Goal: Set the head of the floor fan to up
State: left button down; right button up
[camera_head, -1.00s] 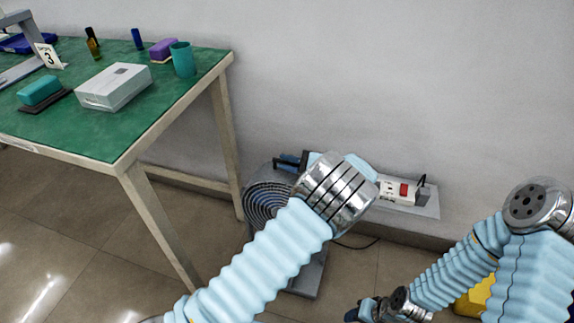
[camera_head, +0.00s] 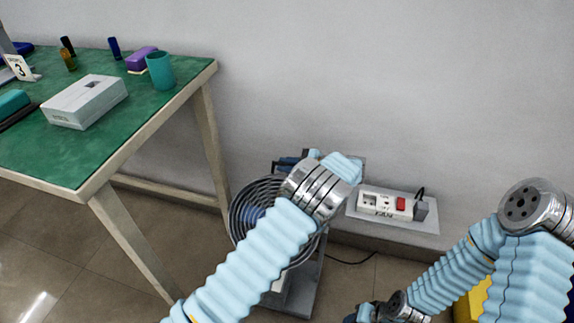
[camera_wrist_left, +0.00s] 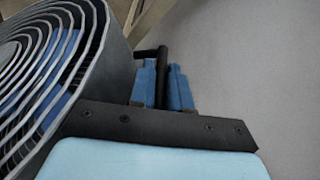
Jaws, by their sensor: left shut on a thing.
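The floor fan stands on the floor by the wall, with its grey ringed head (camera_head: 242,209) partly hidden behind my left arm. The ringed face with its blue middle points toward the head camera; I cannot tell its exact tilt. Its grey base (camera_head: 301,287) shows below. My left gripper (camera_head: 285,164) is at the back upper edge of the head. In the left wrist view, its blue fingers (camera_wrist_left: 162,88) are shut on a black bar handle (camera_wrist_left: 162,60) beside the rings (camera_wrist_left: 50,75). My right gripper (camera_head: 364,313) is dark and cut off at the bottom edge.
A green-topped table (camera_head: 130,130) with a white box (camera_head: 85,102) and a teal cup (camera_head: 160,71) stands at left, its leg near the fan. A power strip (camera_head: 385,204) marked FAN is on the wall to the right, with a cable below.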

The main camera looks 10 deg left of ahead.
pick_arm(q)
jog(key=shift+w, duration=0.1)
dwell(0.3)
jog(key=c, duration=1.4)
grip_release()
jog(key=shift+f, duration=0.1)
jog(key=shift+c, duration=0.2)
jog(key=b+v, duration=0.1)
jog(key=v, duration=1.3)
jog(key=shift+f, duration=0.1)
